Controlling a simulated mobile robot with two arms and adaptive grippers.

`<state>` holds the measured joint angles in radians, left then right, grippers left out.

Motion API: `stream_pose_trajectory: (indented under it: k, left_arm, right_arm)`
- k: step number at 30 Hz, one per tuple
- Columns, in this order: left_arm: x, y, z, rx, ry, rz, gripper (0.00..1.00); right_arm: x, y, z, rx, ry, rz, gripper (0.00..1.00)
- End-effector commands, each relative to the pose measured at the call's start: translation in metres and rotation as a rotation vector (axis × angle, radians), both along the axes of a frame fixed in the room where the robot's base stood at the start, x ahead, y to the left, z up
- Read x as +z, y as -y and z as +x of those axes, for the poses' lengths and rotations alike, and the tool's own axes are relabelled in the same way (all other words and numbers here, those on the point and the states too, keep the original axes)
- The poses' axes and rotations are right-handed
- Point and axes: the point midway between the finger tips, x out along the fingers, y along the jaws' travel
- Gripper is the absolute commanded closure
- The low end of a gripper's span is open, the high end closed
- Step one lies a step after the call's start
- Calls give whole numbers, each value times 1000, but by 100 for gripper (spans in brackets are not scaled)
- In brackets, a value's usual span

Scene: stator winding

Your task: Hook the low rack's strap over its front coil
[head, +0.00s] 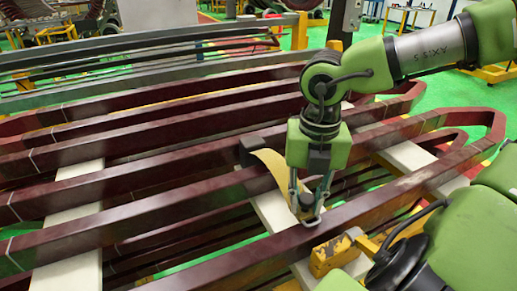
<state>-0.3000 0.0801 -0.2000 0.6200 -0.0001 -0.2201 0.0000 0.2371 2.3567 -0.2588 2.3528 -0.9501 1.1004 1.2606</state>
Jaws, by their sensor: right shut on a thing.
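The low rack holds several long dark red coils on white crossbars (272,212). The front coil (225,264) runs from lower left up to the right. The strap (268,163) is a tan-yellow band that curves from a dark block on a coil behind down towards my right gripper. My right gripper (308,203) points down just above the front coil, its fingers shut on the strap's end. A small metal hook (310,222) shows under the fingertips at the front coil; I cannot tell whether it touches the coil. The fingers partly hide the strap's end. My left gripper is out of view.
A yellow bracket (332,254) stands just in front of the front coil, below my right gripper. More coils lie close behind. A grey rack (120,75) with further bars stands at the back left. Green floor shows at the upper right.

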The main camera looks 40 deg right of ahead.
Motion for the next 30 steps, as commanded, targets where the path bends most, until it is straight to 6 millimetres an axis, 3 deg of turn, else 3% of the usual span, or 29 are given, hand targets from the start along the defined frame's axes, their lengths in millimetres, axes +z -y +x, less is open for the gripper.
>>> stream_pose_trajectory:
  k: [1,14,21,22,26,30]
  left_arm:
    - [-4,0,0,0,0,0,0]
    - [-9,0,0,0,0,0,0]
    - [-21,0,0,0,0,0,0]
    - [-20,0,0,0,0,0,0]
    - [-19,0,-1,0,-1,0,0]
    - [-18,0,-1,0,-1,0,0]
  right_arm:
    - [-9,-5,-9,-1,-17,13,99]
    - [-9,-14,-38,-1,-18,14,99]
    - [-10,-19,-53,-1,-16,13,99]
    - [-9,-19,-54,-1,-17,13,75]
    - [-8,-19,-53,0,-19,14,53]
    - [-6,-18,-53,1,-16,10,20]
